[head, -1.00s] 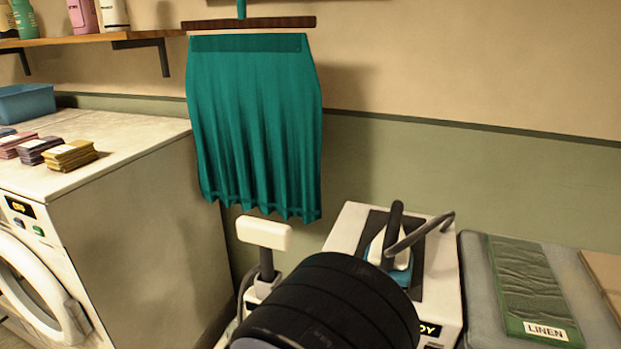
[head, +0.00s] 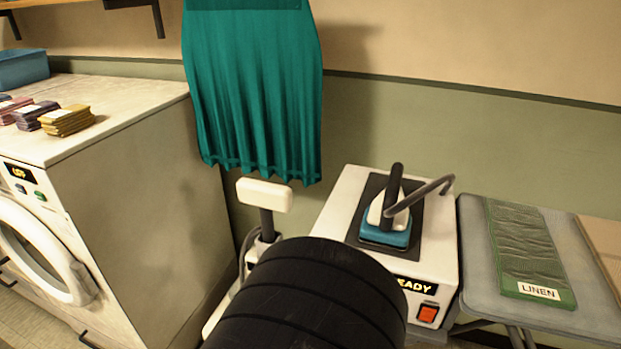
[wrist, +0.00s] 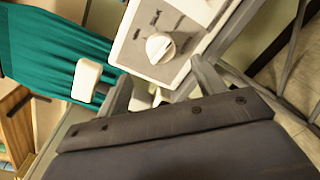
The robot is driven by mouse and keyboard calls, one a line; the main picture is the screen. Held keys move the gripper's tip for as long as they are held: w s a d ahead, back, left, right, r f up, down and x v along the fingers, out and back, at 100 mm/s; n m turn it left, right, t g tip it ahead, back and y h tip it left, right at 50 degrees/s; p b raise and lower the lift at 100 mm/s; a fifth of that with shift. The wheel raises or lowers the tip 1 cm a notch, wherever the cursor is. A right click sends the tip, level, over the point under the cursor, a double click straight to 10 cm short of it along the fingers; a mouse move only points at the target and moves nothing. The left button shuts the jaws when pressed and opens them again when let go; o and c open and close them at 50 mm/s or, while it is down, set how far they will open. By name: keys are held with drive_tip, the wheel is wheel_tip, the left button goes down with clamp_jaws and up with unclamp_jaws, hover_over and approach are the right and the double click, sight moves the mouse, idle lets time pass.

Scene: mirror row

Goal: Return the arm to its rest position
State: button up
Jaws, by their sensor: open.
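My gripper (wrist: 160,72) shows in the wrist view with its two grey fingers spread apart. Nothing is seen held between them. A white panel with a round dial (wrist: 160,47) lies beyond the fingertips. In the head view a thick black ribbed part of my arm rises from the bottom edge. It hides the floor area in front of the white station, and my gripper cannot be seen there.
A white station (head: 342,203) with a lit READY display holds a blue-and-white iron (head: 385,230). A white-headed stand (head: 264,194) is beside it. A teal skirt (head: 255,90) hangs above. A washer (head: 140,190) is left; a grey board (head: 475,265) with green linen is right.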

drive_tip(key=w+d+n+p, duration=0.3)
drive_tip(key=w+n+p, duration=0.4)
drive_tip(key=p, duration=0.5)
drive_tip(key=shift+w+f+n+t+h+p, duration=0.3)
drive_tip(key=shift+w+n+h+p, duration=0.1)
drive_tip(key=shift+n, duration=0.9)
